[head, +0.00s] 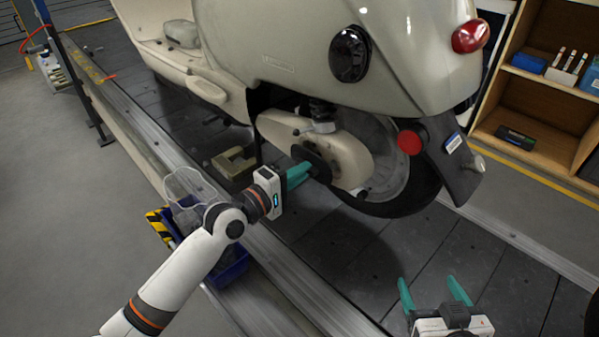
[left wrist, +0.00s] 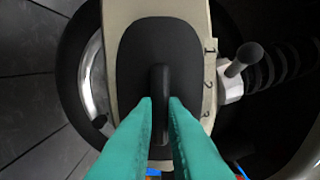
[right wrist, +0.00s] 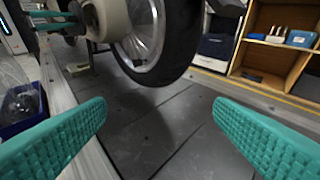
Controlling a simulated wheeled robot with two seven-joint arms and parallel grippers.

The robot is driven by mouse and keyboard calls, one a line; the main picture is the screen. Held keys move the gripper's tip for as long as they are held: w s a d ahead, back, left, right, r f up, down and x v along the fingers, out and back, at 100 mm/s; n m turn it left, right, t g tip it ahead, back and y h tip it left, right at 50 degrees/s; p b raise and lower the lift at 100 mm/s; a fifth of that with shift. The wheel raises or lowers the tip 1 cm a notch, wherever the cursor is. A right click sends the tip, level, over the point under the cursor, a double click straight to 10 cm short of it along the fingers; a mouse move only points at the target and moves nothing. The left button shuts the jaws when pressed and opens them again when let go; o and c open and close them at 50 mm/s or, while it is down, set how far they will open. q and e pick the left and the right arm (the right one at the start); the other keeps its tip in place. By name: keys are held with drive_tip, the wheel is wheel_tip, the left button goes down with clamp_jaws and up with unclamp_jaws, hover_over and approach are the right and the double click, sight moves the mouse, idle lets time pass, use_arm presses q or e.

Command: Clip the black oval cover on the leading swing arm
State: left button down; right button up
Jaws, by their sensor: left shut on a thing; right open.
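The black oval cover (head: 316,158) is at the cream swing arm (head: 352,152) beside the scooter's rear wheel. In the left wrist view the cover (left wrist: 135,52) lies over the swing arm's face (left wrist: 209,92), roughly lined up with it. Marks 1, 2 and 3 show at its right edge. My left gripper (left wrist: 160,103) is shut on the cover's raised grip bar. I cannot tell whether the cover touches the arm all round. My right gripper (head: 435,290) is open and empty over the conveyor, away from the scooter; its fingers frame bare slats in the right wrist view (right wrist: 160,130).
The scooter body (head: 280,50) overhangs the swing arm. A shock absorber (left wrist: 285,70) with a metal bolt stands close by the cover. A blue bin (head: 232,268) with clear contents sits at the conveyor's near edge. A wooden shelf (head: 540,85) stands at right. Slats before my right gripper are clear.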

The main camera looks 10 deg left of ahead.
drive_tip(key=shift+f, duration=0.1)
drive_tip(key=shift+s+d+f+g, duration=0.3)
drive_tip(key=shift+s+f+g, duration=0.35)
drive_tip(key=shift+f, duration=0.2)
use_arm(q)
drive_tip(key=shift+p, duration=0.3)
use_arm(e)
drive_tip(key=shift+d+f+h, duration=0.1)
drive_tip(key=shift+f+h, duration=0.05)
drive_tip(key=shift+h, duration=0.15)
use_arm(q)
drive_tip(key=shift+w+d, duration=0.15)
drive_tip(key=shift+w, duration=0.05)
drive_tip(key=shift+x, duration=1.1)
drive_tip(key=shift+w+d, duration=0.15)
use_arm(e)
drive_tip(key=shift+s+f+g, duration=0.15)
drive_tip(key=shift+s+g, duration=0.05)
drive_tip(key=shift+g, duration=0.05)
idle(0.6)
use_arm(q)
drive_tip(key=c, duration=1.4)
unclamp_jaws()
